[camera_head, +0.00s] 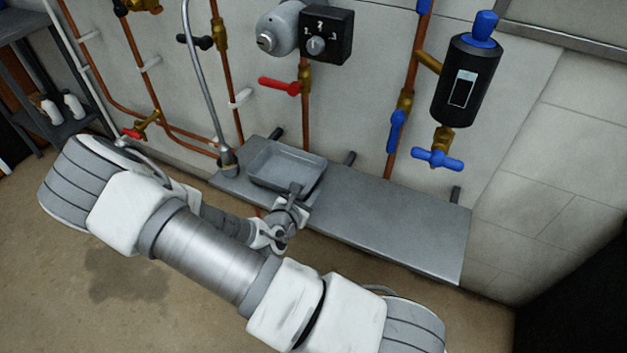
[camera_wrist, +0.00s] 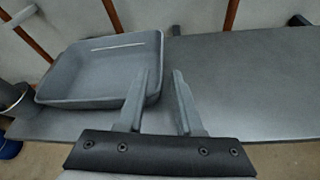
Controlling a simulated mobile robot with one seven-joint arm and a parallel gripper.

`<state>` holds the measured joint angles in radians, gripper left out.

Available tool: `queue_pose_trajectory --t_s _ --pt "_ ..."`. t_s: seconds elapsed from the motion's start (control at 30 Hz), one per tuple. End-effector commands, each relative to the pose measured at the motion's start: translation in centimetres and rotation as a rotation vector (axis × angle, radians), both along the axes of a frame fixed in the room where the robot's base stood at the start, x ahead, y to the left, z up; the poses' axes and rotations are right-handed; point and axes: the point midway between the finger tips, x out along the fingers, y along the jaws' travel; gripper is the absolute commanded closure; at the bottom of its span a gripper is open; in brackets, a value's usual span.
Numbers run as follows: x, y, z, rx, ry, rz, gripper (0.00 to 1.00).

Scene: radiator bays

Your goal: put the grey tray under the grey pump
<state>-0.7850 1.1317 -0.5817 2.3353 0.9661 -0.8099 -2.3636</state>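The grey tray (camera_head: 287,167), a shallow empty rectangle, sits upright on the grey shelf. In the head view it is below the grey pump (camera_head: 280,28), a round body on the wall beside a black dial box. My gripper (camera_head: 295,192) is at the tray's front right corner. In the wrist view my gripper (camera_wrist: 166,75) is open with a small gap; its left finger overlaps the right end of the tray (camera_wrist: 100,68) and its right finger is over bare shelf. I cannot tell whether a finger touches the tray wall.
The shelf (camera_head: 390,222) is clear right of the tray. A black pump with blue cap (camera_head: 467,80) hangs at right above a blue valve (camera_head: 437,159). A red-handled valve (camera_head: 280,86) is above the tray. A grey hose (camera_head: 205,80) ends left of the tray. A dark patch (camera_head: 130,270) marks the floor.

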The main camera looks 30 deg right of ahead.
Motion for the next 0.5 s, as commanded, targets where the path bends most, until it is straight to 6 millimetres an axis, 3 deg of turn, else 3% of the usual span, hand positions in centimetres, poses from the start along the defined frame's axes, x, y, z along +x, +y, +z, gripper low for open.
queue_pose_trajectory --t_s 0.2,0.5 --pt "-2.2 2.5 1.5 0.001 0.001 0.004 0.65" --pt "-3.4 3.9 1.8 0.058 -0.007 -0.022 0.65"
